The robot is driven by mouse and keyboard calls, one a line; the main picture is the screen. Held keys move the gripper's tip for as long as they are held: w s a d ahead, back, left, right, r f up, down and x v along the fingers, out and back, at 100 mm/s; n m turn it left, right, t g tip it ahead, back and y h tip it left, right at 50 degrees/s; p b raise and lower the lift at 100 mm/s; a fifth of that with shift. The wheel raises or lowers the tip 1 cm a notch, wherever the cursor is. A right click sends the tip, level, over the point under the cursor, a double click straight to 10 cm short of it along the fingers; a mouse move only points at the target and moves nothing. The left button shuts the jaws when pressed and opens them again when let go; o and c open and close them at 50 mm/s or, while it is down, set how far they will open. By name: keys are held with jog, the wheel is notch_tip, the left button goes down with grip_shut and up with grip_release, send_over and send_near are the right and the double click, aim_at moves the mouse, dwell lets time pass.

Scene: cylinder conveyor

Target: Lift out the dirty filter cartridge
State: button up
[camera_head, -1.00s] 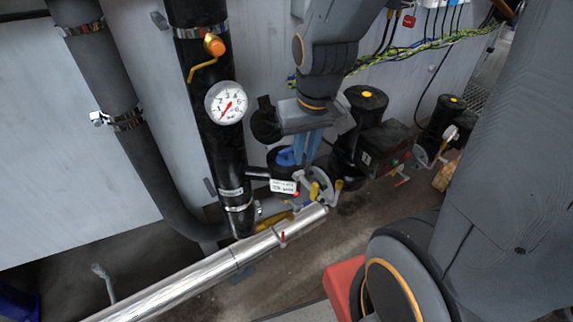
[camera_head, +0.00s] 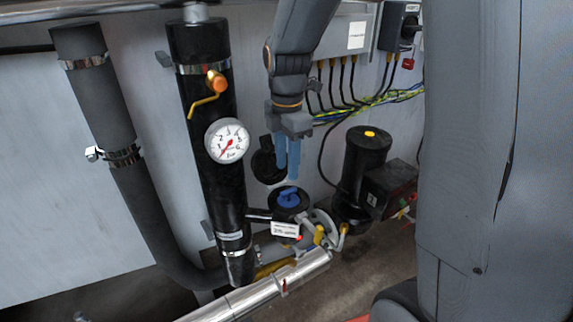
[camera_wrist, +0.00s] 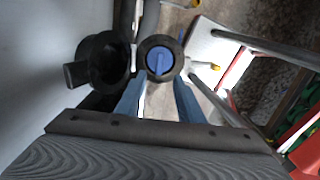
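The filter housing is a round black pot (camera_head: 289,212) with a white label, low in the middle of the head view. Its top is open to view, with the cartridge's blue handle (camera_head: 289,197) inside; the handle also shows in the wrist view (camera_wrist: 159,62) as a raised bar. The cartridge body is hidden in the pot. My gripper (camera_head: 287,176) points down above the pot, its blue fingers apart and empty. In the wrist view my gripper (camera_wrist: 157,85) appears lined up with the handle, short of it. A black round lid (camera_head: 268,161) stands swung aside, left of the fingers.
A thick black pipe with a pressure gauge (camera_head: 227,140) and an orange-knobbed valve (camera_head: 215,82) stands to the left. A black pump (camera_head: 365,165) stands close on the right. A silver pipe (camera_head: 262,292) runs below. Cables (camera_head: 375,105) hang on the wall behind.

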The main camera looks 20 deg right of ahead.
aim_at(287, 191)
jog(key=shift+f+p, duration=0.9)
jog(key=shift+f, duration=3.05)
jog(key=c, duration=0.8)
grip_shut()
